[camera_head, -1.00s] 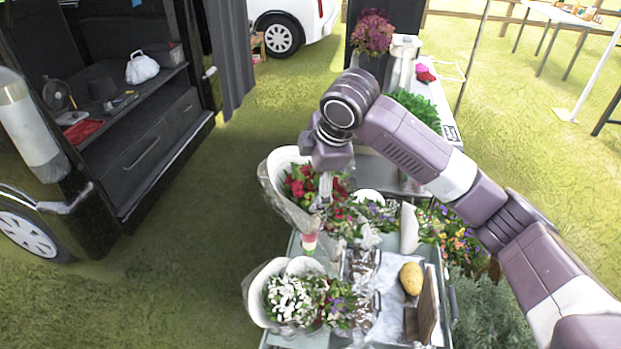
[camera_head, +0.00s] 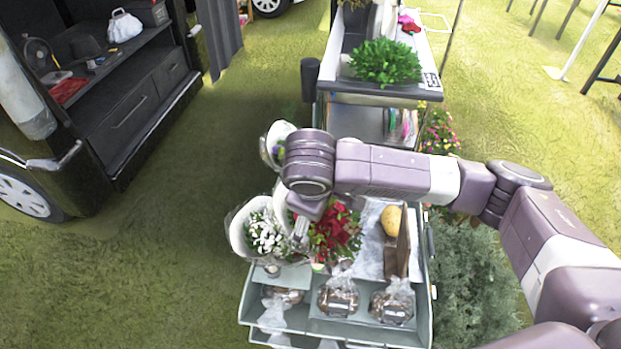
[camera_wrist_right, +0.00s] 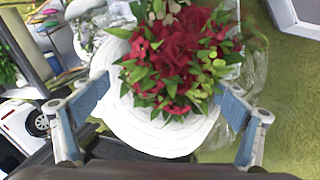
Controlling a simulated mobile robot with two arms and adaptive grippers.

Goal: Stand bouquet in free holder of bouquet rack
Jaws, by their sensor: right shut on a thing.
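The bouquet of red flowers with green leaves (camera_head: 336,232) is at my right gripper (camera_head: 300,232), beside a white-flowered bouquet (camera_head: 266,236) in pale wrapping. In the right wrist view the red bouquet (camera_wrist_right: 172,60), in white wrapping, sits between the two blue-padded fingers of my right gripper (camera_wrist_right: 160,108), which is shut on it. A small round item (camera_head: 272,270) shows on the grey rack edge (camera_head: 290,274) below the white bouquet. The lower stem of the red bouquet and most of the rack's holders are hidden. My left gripper is out of view.
Bagged goods (camera_head: 338,297) stand in the cart's front tray (camera_head: 340,328). A potato-like item (camera_head: 391,221) and a brown board (camera_head: 402,246) lie to the right. Another wrapped bouquet (camera_head: 275,143) is behind my arm. Open grass (camera_head: 165,270) lies left.

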